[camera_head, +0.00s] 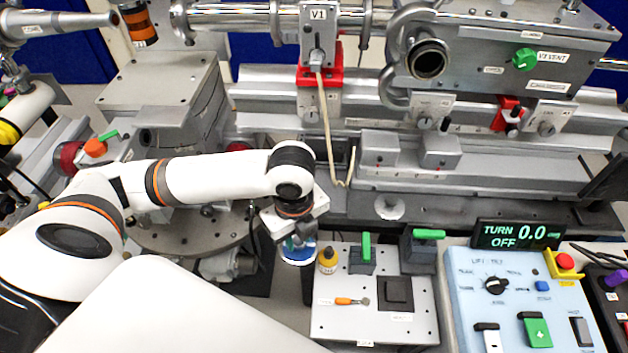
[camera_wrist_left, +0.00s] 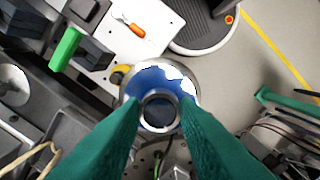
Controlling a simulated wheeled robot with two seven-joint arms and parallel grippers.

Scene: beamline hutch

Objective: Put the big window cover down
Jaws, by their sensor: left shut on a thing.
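My left gripper (camera_head: 296,236) reaches in from the left and points down, near the left edge of the pale tool board (camera_head: 345,322). It is shut on a round cover (camera_head: 298,254) with a blue face, white patches and a pale rim, which I take for the big window cover. In the left wrist view the green fingers (camera_wrist_left: 160,108) close on the metal ring of this cover (camera_wrist_left: 150,80). The cover hangs in the air beside the board; its height above what lies below is hard to tell. My right gripper is not in view.
On the board are a yellow bottle (camera_head: 327,261), an orange-handled tool (camera_head: 350,301), a black square block (camera_head: 396,292) and a green-handled block (camera_head: 363,258). A blue control box (camera_head: 500,270) stands to the right. The beamline equipment (camera_head: 470,170) fills the back.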

